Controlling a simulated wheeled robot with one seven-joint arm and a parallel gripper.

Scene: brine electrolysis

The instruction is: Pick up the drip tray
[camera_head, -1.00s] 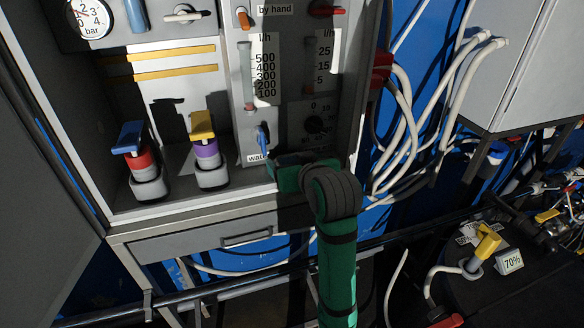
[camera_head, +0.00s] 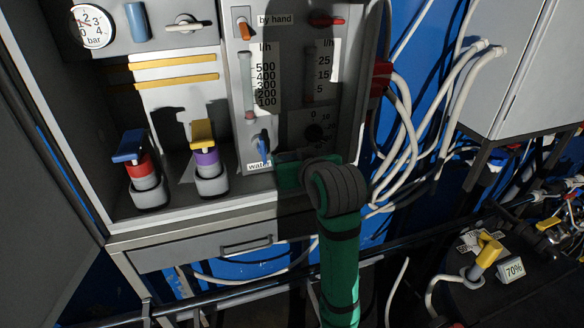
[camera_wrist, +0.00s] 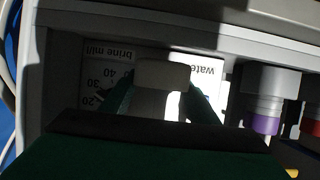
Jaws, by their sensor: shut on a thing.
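My gripper (camera_head: 290,172) is at the front of the lab cabinet, beside the blue water lever (camera_head: 262,146), partly hidden by my own wrist. In the wrist view my gripper (camera_wrist: 160,98) has its two green fingers on either side of a pale grey block (camera_wrist: 163,74), and it is shut on it. The block has a wide end and a narrower part between the fingers. I cannot tell whether this block is part of the drip tray. No other drip tray can be made out.
Two bottles, with a red band (camera_head: 140,167) and a purple band (camera_head: 207,157), stand on the cabinet shelf to the left. A drawer (camera_head: 205,253) is below. White hoses (camera_head: 405,120) hang on the right. A 70% label (camera_head: 513,269) stands at lower right.

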